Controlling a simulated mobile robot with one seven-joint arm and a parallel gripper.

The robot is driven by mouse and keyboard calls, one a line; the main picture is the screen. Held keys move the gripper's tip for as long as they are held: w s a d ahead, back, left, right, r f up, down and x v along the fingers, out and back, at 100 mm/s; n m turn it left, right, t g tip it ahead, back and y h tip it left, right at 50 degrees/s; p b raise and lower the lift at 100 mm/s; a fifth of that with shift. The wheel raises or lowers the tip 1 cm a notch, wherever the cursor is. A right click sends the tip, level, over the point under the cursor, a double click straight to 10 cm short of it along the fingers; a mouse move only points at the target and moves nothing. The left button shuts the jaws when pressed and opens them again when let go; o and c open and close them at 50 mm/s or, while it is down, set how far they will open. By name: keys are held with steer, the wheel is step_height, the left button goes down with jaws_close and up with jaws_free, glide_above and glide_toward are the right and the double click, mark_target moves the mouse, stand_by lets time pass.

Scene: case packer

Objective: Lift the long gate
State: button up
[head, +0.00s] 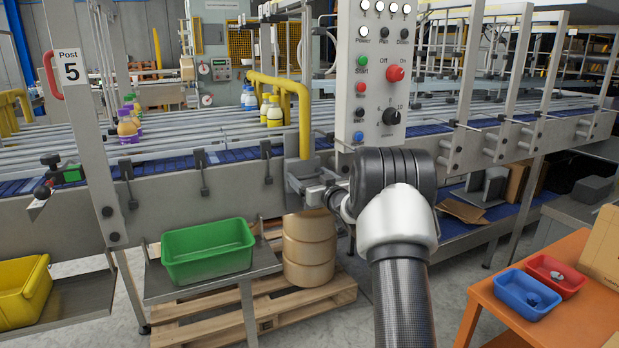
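A yellow bent-tube gate (304,110) stands at the conveyor's near edge, left of the control panel. Its post is upright and its top bar runs back to the left over the belt. I cannot tell for sure that this is the long gate. My gripper (318,196) is at the grey bracket (297,183) below the gate's post, reaching in from the right. Its fingers are small and partly hidden, so I cannot tell whether they are open or touch the bracket.
The control panel (375,75) stands just above my arm. A green bin (207,250) sits on a shelf below. An orange table (545,320) with blue and red trays is at right.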

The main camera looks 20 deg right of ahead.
mark_target(304, 110)
steer(key=c, duration=0.4)
steer(key=shift+o, duration=0.3)
step_height(304, 110, up, 20)
steer(key=p, duration=1)
steer(key=shift+r, duration=0.1)
steer(key=o, duration=1.4)
steer(key=shift+c, duration=0.2)
steer(key=shift+o, duration=0.5)
steer(key=shift+f, duration=0.3)
steer(key=shift+f, duration=0.1)
